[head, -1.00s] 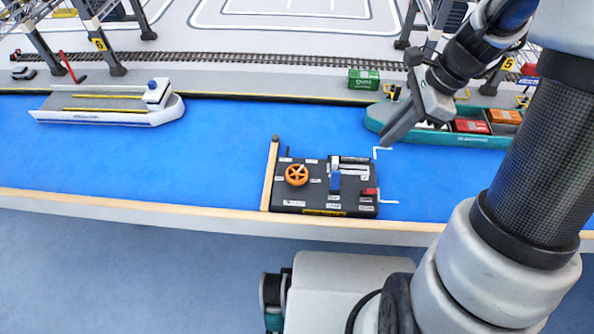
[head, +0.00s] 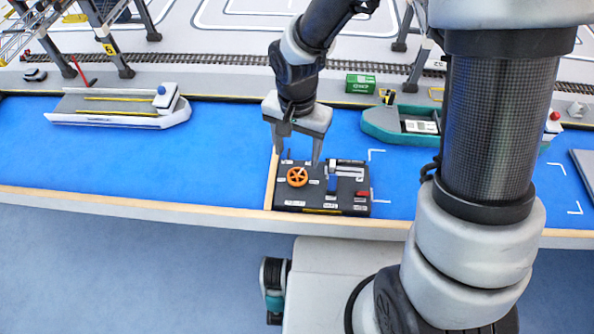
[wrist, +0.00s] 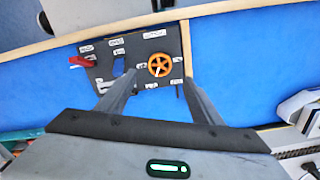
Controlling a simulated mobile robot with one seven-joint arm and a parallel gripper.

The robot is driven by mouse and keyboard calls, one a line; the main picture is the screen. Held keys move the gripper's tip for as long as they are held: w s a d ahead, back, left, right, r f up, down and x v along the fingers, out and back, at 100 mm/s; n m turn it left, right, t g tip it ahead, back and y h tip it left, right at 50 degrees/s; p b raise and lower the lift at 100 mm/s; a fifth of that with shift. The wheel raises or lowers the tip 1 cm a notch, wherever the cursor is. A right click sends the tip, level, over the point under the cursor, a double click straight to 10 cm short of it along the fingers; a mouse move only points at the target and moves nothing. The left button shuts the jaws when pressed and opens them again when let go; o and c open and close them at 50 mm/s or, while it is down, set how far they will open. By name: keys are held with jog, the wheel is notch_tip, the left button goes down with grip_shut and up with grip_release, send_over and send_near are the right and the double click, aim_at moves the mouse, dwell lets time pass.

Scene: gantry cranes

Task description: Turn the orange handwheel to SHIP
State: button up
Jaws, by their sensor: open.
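The orange handwheel (head: 297,177) sits on the left part of the black control panel (head: 318,200), at the near edge of the blue water. My gripper (head: 298,161) is open and empty, its fingers pointing down above and behind the wheel in the head view. In the wrist view the handwheel (wrist: 159,65) shows between the two fingertips of my gripper (wrist: 159,78). The fingers appear apart from the wheel. White labels surround the wheel, but their words are too small to read, so I cannot tell its setting.
The panel also carries a blue lever (head: 332,185) and a red-handled control (head: 363,194), right of the wheel in the head view. A wooden strip (head: 270,185) borders its left side. A white ship (head: 110,108) and a teal ship (head: 375,125) lie farther back.

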aim_at(297, 175)
notch_tip(297, 175, down, 9)
jog(key=shift+b, duration=0.5)
jog(key=c, duration=1.1)
jog(key=shift+o, duration=0.2)
